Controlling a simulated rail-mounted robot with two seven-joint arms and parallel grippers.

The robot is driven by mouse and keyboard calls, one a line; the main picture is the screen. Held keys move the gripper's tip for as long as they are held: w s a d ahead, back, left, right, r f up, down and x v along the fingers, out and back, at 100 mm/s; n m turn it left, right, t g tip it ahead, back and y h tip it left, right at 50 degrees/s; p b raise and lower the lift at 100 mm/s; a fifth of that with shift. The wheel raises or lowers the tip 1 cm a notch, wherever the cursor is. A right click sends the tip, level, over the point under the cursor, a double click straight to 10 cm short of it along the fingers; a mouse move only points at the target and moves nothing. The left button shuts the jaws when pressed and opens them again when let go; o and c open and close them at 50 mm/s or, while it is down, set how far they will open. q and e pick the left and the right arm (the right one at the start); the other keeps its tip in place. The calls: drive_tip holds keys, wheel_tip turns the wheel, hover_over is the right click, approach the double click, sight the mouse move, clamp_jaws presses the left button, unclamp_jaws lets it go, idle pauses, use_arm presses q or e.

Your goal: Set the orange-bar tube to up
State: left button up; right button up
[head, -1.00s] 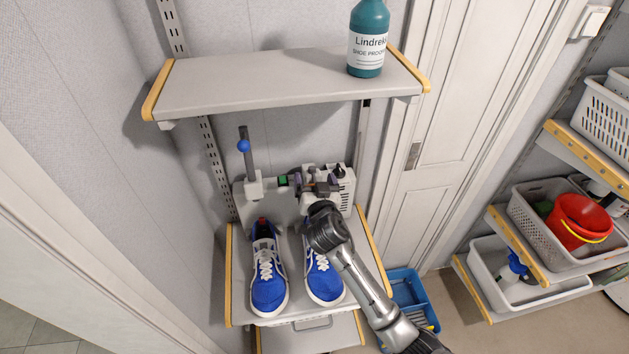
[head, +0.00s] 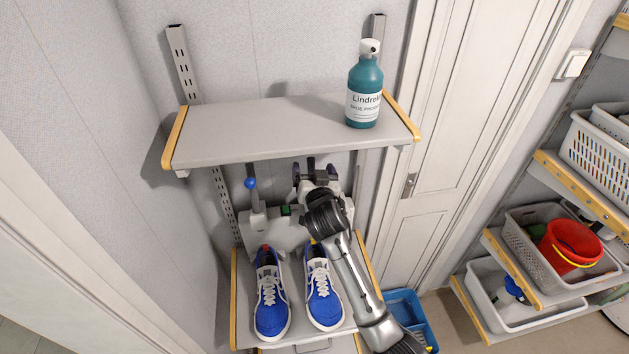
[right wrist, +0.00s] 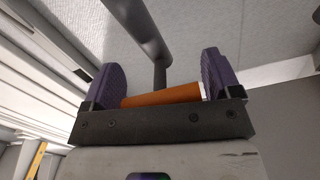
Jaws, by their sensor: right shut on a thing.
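My right gripper (head: 316,174) is raised behind the blue shoes, just below the front edge of the upper shelf. In the right wrist view its purple-padded fingers (right wrist: 160,82) are shut on the orange bar (right wrist: 160,97), which lies crosswise between them. The grey orange-bar tube (right wrist: 147,35) runs from behind the bar toward the top of that view. In the head view my gripper and arm hide the bar and most of its tube. The grey shoe dryer (head: 265,235) stands behind the shoes; a green-lit part shows on it. My left gripper is not in view.
A tube with a blue knob (head: 250,183) stands upright at the dryer's left. Two blue shoes (head: 271,300) sit on the lower shelf. The upper shelf (head: 270,130), bearing a teal bottle (head: 364,90), is close above my gripper. A white door (head: 455,130) is at right.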

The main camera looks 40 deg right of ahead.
drive_tip(key=shift+r, duration=0.2)
drive_tip(key=o, duration=1.1)
drive_tip(key=shift+s+a+f, duration=0.15)
drive_tip(key=shift+s+a, duration=0.2)
drive_tip(key=shift+s, duration=0.1)
drive_tip(key=b+v, duration=0.3)
drive_tip(key=v, duration=0.9)
drive_tip(key=shift+s+a, duration=0.2)
drive_tip(key=shift+s, duration=0.1)
